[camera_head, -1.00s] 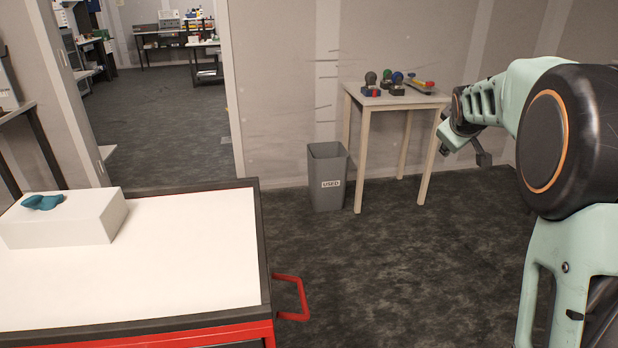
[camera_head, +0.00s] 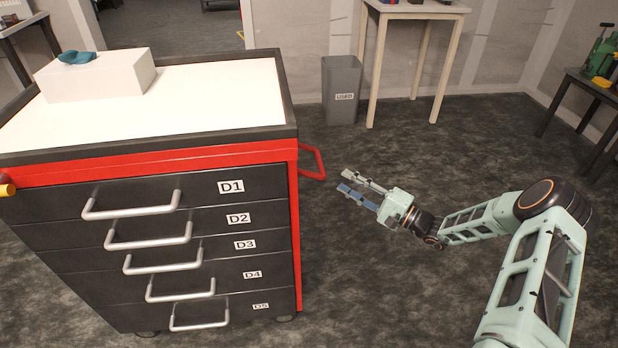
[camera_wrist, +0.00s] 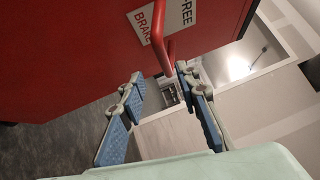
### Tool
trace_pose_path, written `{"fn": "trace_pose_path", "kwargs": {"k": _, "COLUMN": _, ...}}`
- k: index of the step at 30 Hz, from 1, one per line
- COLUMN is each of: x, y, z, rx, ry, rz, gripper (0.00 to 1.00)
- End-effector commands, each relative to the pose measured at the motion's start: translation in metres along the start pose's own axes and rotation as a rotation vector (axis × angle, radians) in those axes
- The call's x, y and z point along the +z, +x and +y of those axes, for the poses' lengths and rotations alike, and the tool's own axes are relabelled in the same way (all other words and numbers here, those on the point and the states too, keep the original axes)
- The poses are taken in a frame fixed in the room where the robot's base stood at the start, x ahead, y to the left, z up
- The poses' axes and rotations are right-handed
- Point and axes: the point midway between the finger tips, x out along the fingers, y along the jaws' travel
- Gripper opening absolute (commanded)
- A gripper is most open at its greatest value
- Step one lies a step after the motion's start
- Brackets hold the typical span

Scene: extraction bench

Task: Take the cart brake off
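The cart (camera_head: 299,235) has a red frame, a white top and dark drawers labelled D1 to D5. A red bar handle (camera_head: 318,165) sticks out from its right side. In the wrist view, a red bar (camera_wrist: 160,45) stands out from the red panel (camera_wrist: 70,60), in front of a white label (camera_wrist: 153,22) reading FREE and BRAKE. My gripper (camera_head: 346,180) is open and empty to the right of the cart, apart from the handle in the head view. In the wrist view, the fingers (camera_wrist: 160,78) are spread around the line of the bar's end; contact cannot be told.
A yellow-ended part (camera_head: 6,190) shows at the cart's left edge. A white box (camera_head: 95,82) with a teal item (camera_head: 76,57) stands on the cart top. A grey USED bin (camera_head: 341,95) and a small table (camera_head: 415,10) stand behind.

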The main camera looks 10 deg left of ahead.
Motion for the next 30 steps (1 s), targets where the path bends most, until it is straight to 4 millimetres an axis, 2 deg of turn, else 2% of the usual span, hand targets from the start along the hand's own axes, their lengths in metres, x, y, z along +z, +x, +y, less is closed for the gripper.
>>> {"fn": "trace_pose_path", "kwargs": {"k": 5, "x": -0.006, "y": 0.009, "z": -0.003, "rx": -0.038, "ry": 0.012, "rz": 0.026, "gripper": 0.3}}
{"fn": "trace_pose_path", "kwargs": {"k": 15, "x": -0.006, "y": 0.071, "z": -0.003, "rx": -0.033, "ry": 0.01, "rz": 0.022, "gripper": 0.3}}
{"fn": "trace_pose_path", "kwargs": {"k": 19, "x": -0.007, "y": 0.09, "z": -0.004, "rx": -0.031, "ry": 0.011, "rz": 0.023, "gripper": 0.3}}
{"fn": "trace_pose_path", "kwargs": {"k": 24, "x": -0.008, "y": 0.103, "z": -0.005, "rx": -0.032, "ry": 0.011, "rz": 0.025, "gripper": 0.3}}
{"fn": "trace_pose_path", "kwargs": {"k": 30, "x": -0.008, "y": 0.106, "z": -0.006, "rx": -0.031, "ry": 0.012, "rz": 0.026, "gripper": 0.3}}
